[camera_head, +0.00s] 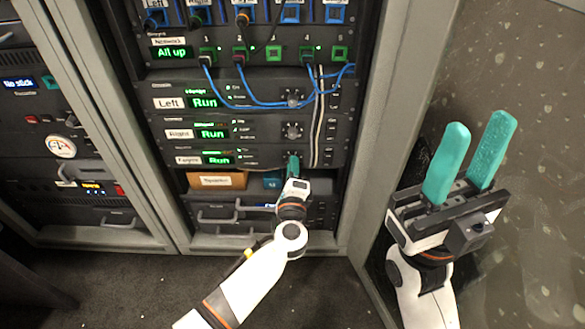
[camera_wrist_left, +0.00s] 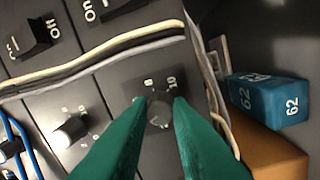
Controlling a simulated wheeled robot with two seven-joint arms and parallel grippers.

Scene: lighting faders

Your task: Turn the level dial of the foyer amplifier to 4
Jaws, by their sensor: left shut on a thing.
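The foyer amplifier (camera_head: 180,159) is the lowest of three similar black units in the rack, and its green display reads Run. Its level dial (camera_wrist_left: 159,114) is a dark round knob between my left fingertips in the left wrist view, with 0 and 10 printed beside it. My left gripper (camera_head: 293,158) reaches up to this dial from below and is shut on it; the fingers also show in the wrist view (camera_wrist_left: 158,102). I cannot read the dial's setting. My right gripper (camera_head: 480,130) is open and empty, well to the right of the rack.
The Right amplifier's dial (camera_wrist_left: 70,130) and rocker switches (camera_wrist_left: 36,38) are close by. Pale cables (camera_wrist_left: 95,62) run past the foyer dial. Below are an orange-brown box (camera_head: 217,181) and a blue box marked 62 (camera_wrist_left: 268,98). Blue patch cables (camera_head: 235,103) hang above.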

